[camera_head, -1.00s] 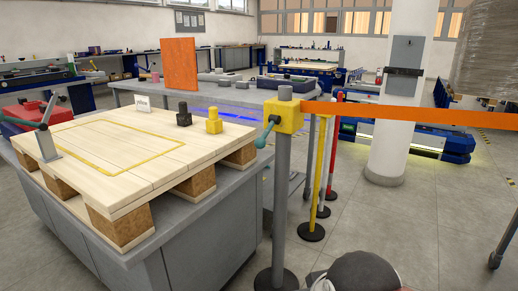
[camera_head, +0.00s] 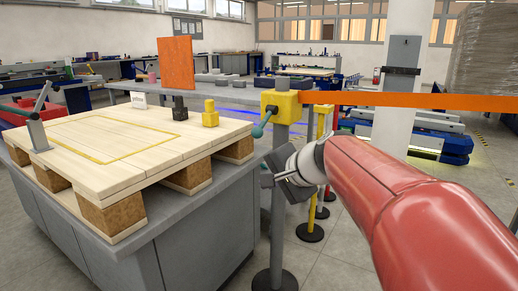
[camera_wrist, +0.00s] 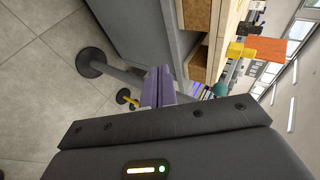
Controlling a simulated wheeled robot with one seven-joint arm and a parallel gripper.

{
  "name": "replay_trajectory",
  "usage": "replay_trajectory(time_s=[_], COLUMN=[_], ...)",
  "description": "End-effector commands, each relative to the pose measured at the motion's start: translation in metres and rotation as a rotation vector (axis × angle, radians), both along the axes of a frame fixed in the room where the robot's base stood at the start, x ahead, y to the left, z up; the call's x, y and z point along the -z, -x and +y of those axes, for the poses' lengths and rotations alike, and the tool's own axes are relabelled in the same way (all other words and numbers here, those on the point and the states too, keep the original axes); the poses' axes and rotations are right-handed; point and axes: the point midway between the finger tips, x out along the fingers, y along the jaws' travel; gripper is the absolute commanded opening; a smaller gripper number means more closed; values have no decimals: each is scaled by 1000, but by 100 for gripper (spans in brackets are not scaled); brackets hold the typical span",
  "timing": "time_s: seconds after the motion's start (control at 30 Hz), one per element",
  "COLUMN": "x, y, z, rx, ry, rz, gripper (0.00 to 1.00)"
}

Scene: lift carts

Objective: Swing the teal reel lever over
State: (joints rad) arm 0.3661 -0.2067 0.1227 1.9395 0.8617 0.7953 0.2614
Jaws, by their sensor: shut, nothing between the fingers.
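The teal lever (camera_head: 259,129) sticks out from the left side of the yellow reel head (camera_head: 283,104), its ball end low and to the left. The head sits on top of a grey post (camera_head: 279,232), and an orange belt (camera_head: 420,101) runs from it to the right. My fingers (camera_wrist: 158,86) are shut and empty.
A grey bench (camera_head: 190,236) with a wooden pallet (camera_head: 110,150) stands close on the left. Yellow and red posts stand behind the reel post.

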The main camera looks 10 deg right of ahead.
Motion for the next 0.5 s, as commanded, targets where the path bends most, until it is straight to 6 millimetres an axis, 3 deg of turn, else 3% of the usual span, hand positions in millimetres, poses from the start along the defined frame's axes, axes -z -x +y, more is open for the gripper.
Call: replay_trajectory(time_s=[0.03, 0.1, 0.2, 0.33, 0.5], x=[3, -9, -23, -34, -38], y=[-32, -68, -104, -127, -141], z=[-19, -42, -75, -104, -110], rx=[77, 166, 264, 330, 349], ry=[-119, -282, -468, -615, -664], rz=[-21, -58, -105, -143, -155], gripper=[0, 0, 0, 0, 0])
